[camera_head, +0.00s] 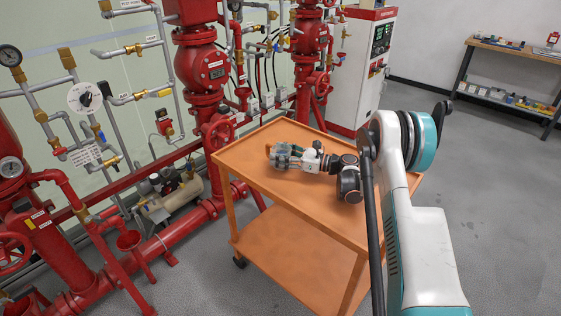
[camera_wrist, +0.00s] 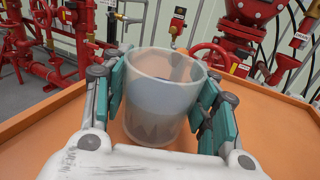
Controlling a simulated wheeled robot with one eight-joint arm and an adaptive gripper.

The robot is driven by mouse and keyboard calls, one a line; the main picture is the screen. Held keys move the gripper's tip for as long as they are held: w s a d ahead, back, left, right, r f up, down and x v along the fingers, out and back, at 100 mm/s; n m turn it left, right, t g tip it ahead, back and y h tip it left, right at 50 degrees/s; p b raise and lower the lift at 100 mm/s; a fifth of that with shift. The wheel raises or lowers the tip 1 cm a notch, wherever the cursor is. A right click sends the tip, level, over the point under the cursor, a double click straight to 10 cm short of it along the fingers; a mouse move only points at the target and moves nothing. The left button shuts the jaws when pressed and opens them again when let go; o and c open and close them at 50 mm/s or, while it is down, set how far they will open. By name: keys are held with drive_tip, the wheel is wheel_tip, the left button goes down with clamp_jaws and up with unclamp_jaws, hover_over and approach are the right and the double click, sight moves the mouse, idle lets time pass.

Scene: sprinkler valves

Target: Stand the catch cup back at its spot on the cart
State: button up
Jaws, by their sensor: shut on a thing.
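The catch cup (camera_wrist: 157,105) is a translucent, whitish, open-topped cup, seen close in the wrist view. My gripper (camera_wrist: 163,98) is shut on it, with teal pads on its left and right sides. The cup looks upright, over the orange cart top (camera_wrist: 262,140); I cannot tell whether its base touches the surface. In the head view my gripper (camera_head: 280,156) reaches low over the far left part of the cart (camera_head: 260,187). The cup is hard to make out there, mostly hidden by the fingers.
Red sprinkler risers and valves (camera_head: 203,70) stand behind and left of the cart. A shelf bench (camera_head: 520,50) stands at the far right. The cart top shows no other loose objects. Open grey floor lies to the right.

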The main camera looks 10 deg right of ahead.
drive_tip(key=shift+f, duration=0.95)
drive_tip(key=shift+r, duration=0.1)
drive_tip(key=o, duration=1.2)
drive_tip(key=p+v, duration=0.2)
drive_tip(key=v, duration=0.5)
drive_tip(key=shift+s+d, duration=0.15)
drive_tip(key=shift+d, duration=0.1)
